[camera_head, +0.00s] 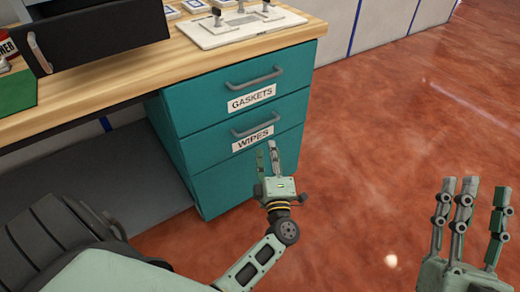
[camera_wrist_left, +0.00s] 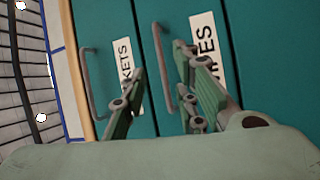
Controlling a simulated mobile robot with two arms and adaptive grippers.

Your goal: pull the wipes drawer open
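The wipes drawer (camera_head: 206,163) is the teal front below the gaskets drawer, with a "WIPES" label (camera_head: 253,138) and a grey bar handle (camera_head: 256,129). It looks shut, flush with the cabinet. My left gripper (camera_head: 268,148) is just in front of the label, below the handle in the picture. In the left wrist view, the wipes handle (camera_wrist_left: 163,65) shows between the spread fingers of my left gripper (camera_wrist_left: 160,78); I cannot tell whether they touch it. My right gripper (camera_head: 470,195) is at the far right, fingers upright and spread, holding nothing visible.
The gaskets drawer (camera_head: 205,100) with its own handle (camera_head: 255,80) is directly above and looks shut. The wooden worktop (camera_head: 110,80) overhangs the cabinet and carries a white board (camera_head: 235,36) and a black drawer unit (camera_head: 100,35). The reddish floor (camera_head: 390,130) right of the cabinet is clear.

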